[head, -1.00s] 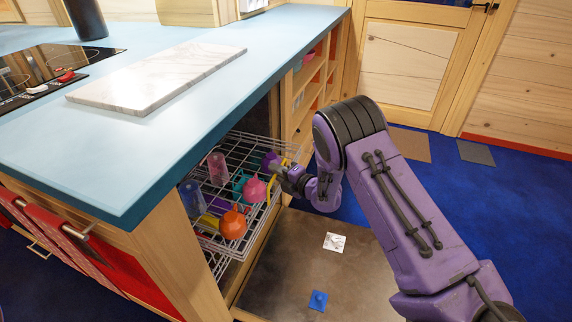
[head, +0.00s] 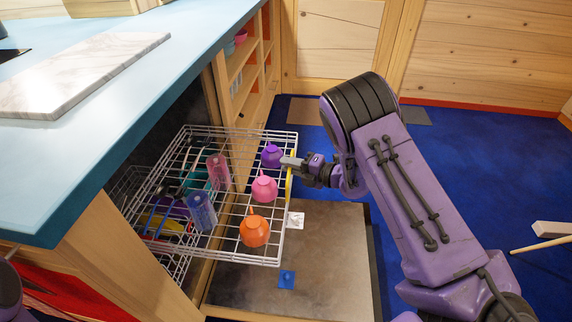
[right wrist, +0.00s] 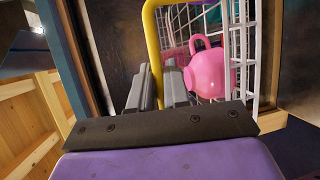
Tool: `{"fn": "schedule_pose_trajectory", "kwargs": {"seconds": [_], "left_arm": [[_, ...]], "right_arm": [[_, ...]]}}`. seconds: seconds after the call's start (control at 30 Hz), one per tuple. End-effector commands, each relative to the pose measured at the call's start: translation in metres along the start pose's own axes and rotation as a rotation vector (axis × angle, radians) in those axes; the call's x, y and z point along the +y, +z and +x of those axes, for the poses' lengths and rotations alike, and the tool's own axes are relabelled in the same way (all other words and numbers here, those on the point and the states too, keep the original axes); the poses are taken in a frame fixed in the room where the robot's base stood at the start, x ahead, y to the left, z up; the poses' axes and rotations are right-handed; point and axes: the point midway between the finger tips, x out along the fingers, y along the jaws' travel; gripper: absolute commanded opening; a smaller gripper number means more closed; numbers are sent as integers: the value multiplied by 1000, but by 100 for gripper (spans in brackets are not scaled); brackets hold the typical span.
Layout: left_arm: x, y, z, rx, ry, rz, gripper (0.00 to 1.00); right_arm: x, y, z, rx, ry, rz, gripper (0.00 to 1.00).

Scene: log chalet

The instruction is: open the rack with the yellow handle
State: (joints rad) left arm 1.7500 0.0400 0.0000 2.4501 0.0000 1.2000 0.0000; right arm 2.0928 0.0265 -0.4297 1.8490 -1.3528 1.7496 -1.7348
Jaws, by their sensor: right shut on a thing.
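The upper wire rack (head: 271,141) is slid well out of the dishwasher, over its lowered door. Its yellow handle (head: 290,187) is on the front edge and also shows in the right wrist view (right wrist: 152,42). My right gripper (head: 287,162) is at the handle; in the right wrist view its fingers (right wrist: 161,86) are shut on the yellow bar. The rack carries an orange cup (head: 254,232), a pink cup (head: 264,189), a purple cup (head: 271,156) and clear tumblers (head: 202,213). My left gripper is out of view.
The lowered dishwasher door (head: 335,255) lies under the rack, with a blue tablet (head: 287,279) and a white packet (head: 296,220) on it. A lower rack with dishes (head: 163,226) sits below. The blue counter (head: 90,92) overhangs at left. Blue floor at right is mostly clear.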

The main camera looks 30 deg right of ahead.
Motion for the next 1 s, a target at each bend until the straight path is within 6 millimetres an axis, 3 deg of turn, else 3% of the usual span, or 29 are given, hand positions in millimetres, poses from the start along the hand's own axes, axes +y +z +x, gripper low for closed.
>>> {"fn": "schedule_pose_trajectory", "kwargs": {"seconds": [0.47,0.5,0.57,0.87,1.0], "left_arm": [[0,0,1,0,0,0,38],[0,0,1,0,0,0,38],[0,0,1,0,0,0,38],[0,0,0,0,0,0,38],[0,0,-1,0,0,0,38]], "right_arm": [[-4,-1,-4,8,-7,2,0],[-4,-1,-4,8,-7,2,22],[-4,-1,-4,7,-6,2,37],[-2,1,-6,3,-3,1,37],[-1,2,-27,0,-3,3,37]]}}
